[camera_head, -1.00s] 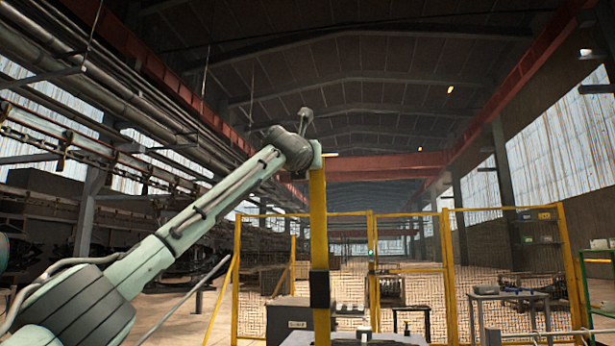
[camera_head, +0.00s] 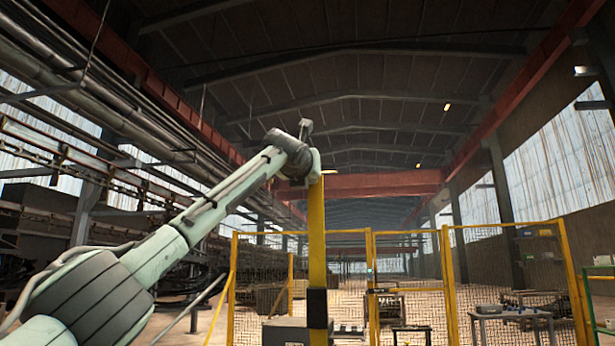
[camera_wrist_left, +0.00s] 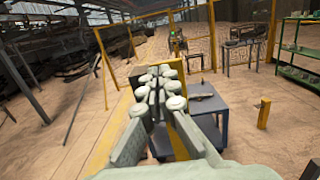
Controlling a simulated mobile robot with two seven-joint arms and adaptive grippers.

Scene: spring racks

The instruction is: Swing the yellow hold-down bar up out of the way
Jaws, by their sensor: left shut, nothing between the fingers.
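The yellow hold-down bar (camera_head: 317,240) stands upright in the middle of the head view, with a black band (camera_head: 317,308) low on it. My left arm reaches in from the left, and its wrist end is at the bar's top. The left gripper (camera_wrist_left: 160,80) shows best in the left wrist view: two fingers with pale round joints, closed together with nothing seen between them. In the head view the fingertips are hidden behind the wrist. My right gripper is not in view.
A yellow-framed mesh fence (camera_head: 408,232) stands behind the bar. A dark box (camera_head: 284,332) is at the bar's lower left. A grey table (camera_head: 512,316) stands to the right. A blue-grey cart (camera_wrist_left: 208,104) is right of the gripper in the wrist view. The air above the bar is clear.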

